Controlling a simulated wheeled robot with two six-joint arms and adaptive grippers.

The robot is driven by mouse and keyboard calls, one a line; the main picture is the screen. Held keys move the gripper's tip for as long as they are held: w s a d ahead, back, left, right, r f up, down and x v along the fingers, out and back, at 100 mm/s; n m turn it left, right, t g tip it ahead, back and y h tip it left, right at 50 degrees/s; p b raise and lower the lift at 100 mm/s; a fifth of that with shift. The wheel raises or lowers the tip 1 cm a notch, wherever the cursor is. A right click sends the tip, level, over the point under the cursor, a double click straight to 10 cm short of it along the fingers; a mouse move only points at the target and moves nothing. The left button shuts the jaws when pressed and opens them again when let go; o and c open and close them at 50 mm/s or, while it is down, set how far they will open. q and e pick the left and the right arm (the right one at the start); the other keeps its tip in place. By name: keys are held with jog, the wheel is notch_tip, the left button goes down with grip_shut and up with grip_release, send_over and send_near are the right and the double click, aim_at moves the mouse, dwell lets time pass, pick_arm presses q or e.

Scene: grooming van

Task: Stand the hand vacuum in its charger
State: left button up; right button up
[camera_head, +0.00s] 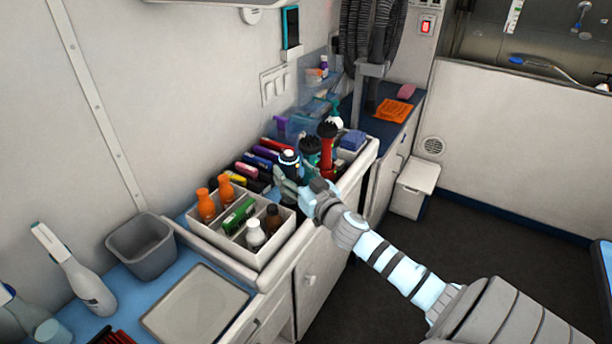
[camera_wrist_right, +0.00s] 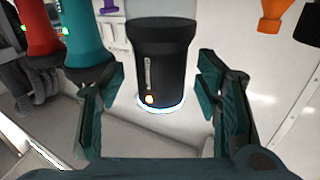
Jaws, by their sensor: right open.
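A black cylinder (camera_wrist_right: 160,60) with a lit ring and a small amber light is between the fingers of my right gripper (camera_wrist_right: 161,78). In the head view, this dark cylinder (camera_head: 289,157) stands at the wall-side counter, behind the front organizer. My right gripper (camera_head: 298,186) is open around it, with gaps visible on both sides in the wrist view. I cannot tell whether the cylinder is the hand vacuum or part of its charger. A slim white device (camera_head: 80,280) stands tilted at the far left. My left gripper is not in view.
Close beside the cylinder stand a teal tool (camera_head: 310,150) and a red tool (camera_head: 327,145). A white organizer (camera_head: 262,262) holds several bottles. A grey bin (camera_head: 140,250) and a bare tray (camera_head: 197,305) are left. The floor (camera_head: 360,290) right of the cabinets is open.

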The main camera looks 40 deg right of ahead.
jog(key=s, duration=0.1)
jog(key=s+b, duration=0.1)
jog(key=s, duration=0.2)
jog(key=shift+s+a+f, duration=0.4)
jog(key=s, duration=0.3)
jog(key=s+a, duration=0.1)
jog(key=s, duration=0.1)
jog(key=shift+r, duration=0.3)
jog(key=shift+d, duration=0.1)
